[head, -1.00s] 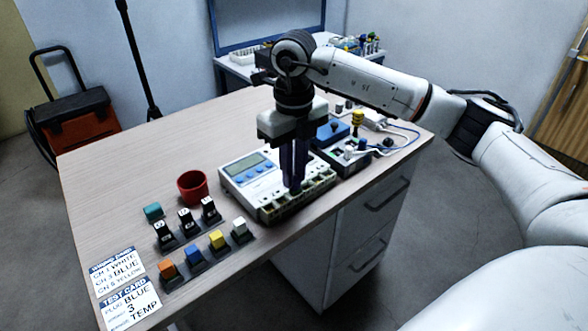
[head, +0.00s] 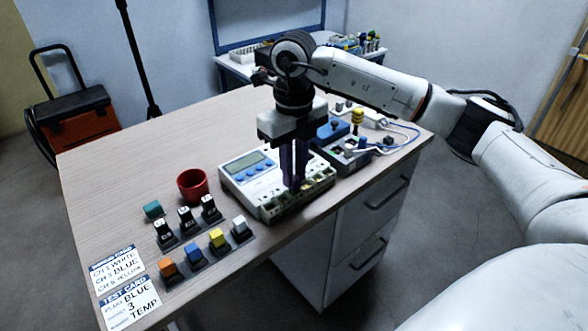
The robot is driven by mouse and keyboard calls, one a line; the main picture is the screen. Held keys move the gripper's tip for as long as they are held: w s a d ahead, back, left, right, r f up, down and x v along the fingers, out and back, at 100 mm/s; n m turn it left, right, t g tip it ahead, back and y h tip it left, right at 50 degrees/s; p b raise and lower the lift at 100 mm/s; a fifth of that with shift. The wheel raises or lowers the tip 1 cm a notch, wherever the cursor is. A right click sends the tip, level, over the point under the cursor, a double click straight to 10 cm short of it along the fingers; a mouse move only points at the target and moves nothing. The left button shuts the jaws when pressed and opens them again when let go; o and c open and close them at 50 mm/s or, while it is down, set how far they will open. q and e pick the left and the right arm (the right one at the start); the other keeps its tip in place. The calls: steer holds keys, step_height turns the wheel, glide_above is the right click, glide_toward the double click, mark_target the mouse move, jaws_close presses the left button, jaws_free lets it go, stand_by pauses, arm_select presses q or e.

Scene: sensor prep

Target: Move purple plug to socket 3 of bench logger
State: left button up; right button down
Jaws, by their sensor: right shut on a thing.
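The bench logger (head: 243,181) is a white box with a screen and blue buttons, in the middle of the desk. Its row of sockets runs along the front edge. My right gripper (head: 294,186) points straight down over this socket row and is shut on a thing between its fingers. The fingers hide nearly all of the held thing, and the purple plug cannot be made out elsewhere. Which socket lies under the fingertips cannot be told. My left gripper is not in view.
Orange, blue, yellow and white plugs (head: 217,239) stand in a front rack. Black numbered pieces (head: 186,219) and a teal block (head: 153,210) sit behind. A red cup (head: 193,185) is left of the logger. A second device with cables (head: 350,150) is to its right. Two cards (head: 130,303) lie front left.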

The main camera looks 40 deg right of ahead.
steer(key=shift+f, duration=0.2)
steer(key=c, duration=1.4)
jaws_free()
steer(key=shift+c, duration=0.2)
steer(key=shift+r, duration=0.1)
steer(key=shift+r+p, duration=2.7)
steer(key=shift+r, duration=0.8)
